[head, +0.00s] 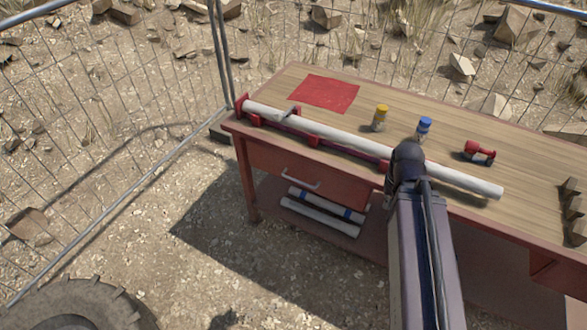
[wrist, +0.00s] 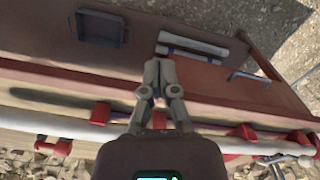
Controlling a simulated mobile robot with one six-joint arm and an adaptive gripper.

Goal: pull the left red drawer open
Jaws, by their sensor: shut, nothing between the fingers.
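The left red drawer (head: 270,165) is in the front of the wooden table, below its left part. Its front looks flush with the table, so it appears closed. A pale metal bar handle (head: 300,178) is on the drawer front; the handle also shows at the right in the wrist view (wrist: 248,76). My gripper (wrist: 158,64) is shut and empty, its fingertips together. In the wrist view it is left of the handle and apart from it. In the head view my arm hides the fingers.
A long white pipe (head: 350,144) lies in red clamps along the table's front edge. A red mat (head: 325,93), a yellow-capped bottle (head: 380,118), a blue-capped bottle (head: 424,128) and a red tool (head: 479,152) are on top. White pipes (head: 320,217) lie below the drawer. Wire fencing stands left.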

